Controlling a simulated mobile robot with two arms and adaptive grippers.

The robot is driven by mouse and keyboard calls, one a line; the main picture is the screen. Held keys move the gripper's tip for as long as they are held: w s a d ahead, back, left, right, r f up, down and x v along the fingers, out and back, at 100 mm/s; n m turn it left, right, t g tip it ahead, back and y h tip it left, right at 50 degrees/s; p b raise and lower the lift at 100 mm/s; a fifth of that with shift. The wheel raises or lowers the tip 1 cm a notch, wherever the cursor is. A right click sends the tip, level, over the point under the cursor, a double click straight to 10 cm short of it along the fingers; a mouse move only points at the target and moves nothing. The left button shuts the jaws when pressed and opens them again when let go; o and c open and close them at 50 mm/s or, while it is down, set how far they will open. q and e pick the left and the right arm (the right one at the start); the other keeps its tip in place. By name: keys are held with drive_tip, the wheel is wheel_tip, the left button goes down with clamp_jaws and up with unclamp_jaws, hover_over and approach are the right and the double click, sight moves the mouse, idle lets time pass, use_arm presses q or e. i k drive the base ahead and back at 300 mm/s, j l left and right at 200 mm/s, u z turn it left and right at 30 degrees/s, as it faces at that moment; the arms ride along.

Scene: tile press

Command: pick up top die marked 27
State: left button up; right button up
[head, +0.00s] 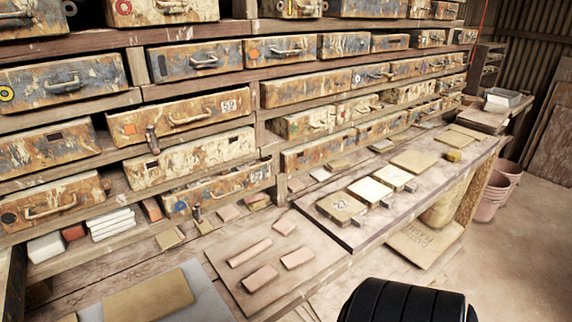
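A square tan die (341,207) lies on the dark-edged bench at centre right, at the near end of a row of similar plates. It bears a dark two-digit mark, too small to read surely as 27. A small grey metal piece sticks out at its right side. Two paler plates, one (369,189) and another (393,177), lie behind it, and a tan plate (414,161) lies farther along. Neither of my grippers shows in the head view.
A drawer front marked 59 (184,117) is among several worn drawers in the rack. Pinkish tiles (297,258) lie on a lower board (225,262). A black rounded part covers the bottom edge. Pink buckets (494,194) stand right of the bench; the floor (520,265) there is clear.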

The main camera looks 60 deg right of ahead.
sight(342, 209)
drive_tip(key=z, duration=2.3)
drive_tip(key=i+l+u, duration=0.1)
drive_tip(key=i+l, duration=0.3)
drive_tip(key=l, duration=0.2)
drive_tip(key=i+l+u, duration=0.25)
drive_tip(key=l, duration=0.4)
drive_tip(key=i, duration=0.1)
